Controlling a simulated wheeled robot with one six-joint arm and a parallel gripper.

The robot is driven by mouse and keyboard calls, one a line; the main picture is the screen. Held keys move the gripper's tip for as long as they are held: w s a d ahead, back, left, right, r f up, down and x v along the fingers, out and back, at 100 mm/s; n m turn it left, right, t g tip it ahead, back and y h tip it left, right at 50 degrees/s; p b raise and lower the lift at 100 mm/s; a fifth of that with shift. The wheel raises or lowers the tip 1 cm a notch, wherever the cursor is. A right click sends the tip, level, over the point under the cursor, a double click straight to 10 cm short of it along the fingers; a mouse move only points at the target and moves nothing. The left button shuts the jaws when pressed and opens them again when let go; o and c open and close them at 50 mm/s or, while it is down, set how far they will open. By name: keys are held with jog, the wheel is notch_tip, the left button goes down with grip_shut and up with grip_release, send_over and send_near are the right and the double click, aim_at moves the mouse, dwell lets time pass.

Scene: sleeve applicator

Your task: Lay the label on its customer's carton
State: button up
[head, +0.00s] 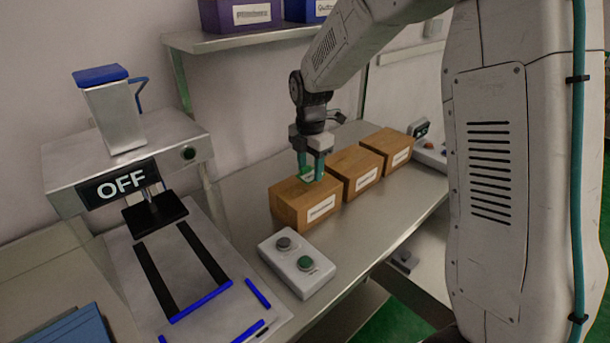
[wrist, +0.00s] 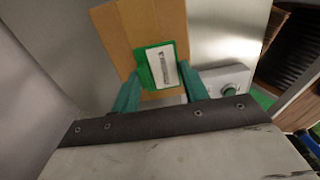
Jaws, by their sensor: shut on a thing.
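My gripper (head: 311,167) is shut on a small label (head: 307,176), just over the top of the nearest carton. In the wrist view the label (wrist: 164,68) is green with a white printed panel, between the two teal fingers (wrist: 160,92). Its print is too small to read. The nearest carton (head: 289,205) is a brown box with a white name strip on its front; its top (wrist: 112,38) lies behind the label in the wrist view. Whether the label touches the carton top, I cannot tell. A middle carton (head: 348,186) and a far carton (head: 397,144) stand in a row behind it.
A white box with two buttons (head: 293,270) stands in front of the nearest carton. At left is a press-like machine (head: 120,160) with an OFF sign. A shelf (head: 236,37) above holds purple and blue bins. Bare metal bench (head: 375,212) runs along the cartons' front.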

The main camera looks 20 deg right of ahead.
aim_at(306, 168)
jog(key=shift+w+a+f, duration=0.1)
jog(key=shift+w+a, duration=0.25)
jog(key=shift+w, duration=0.4)
jog(key=shift+f, duration=1.7)
jog(key=shift+f, duration=0.15)
jog(key=o, duration=1)
jog(key=shift+c, duration=0.2)
notch_tip(306, 168, up, 12)
jog(key=shift+s+r, duration=0.1)
jog(key=shift+r, duration=0.1)
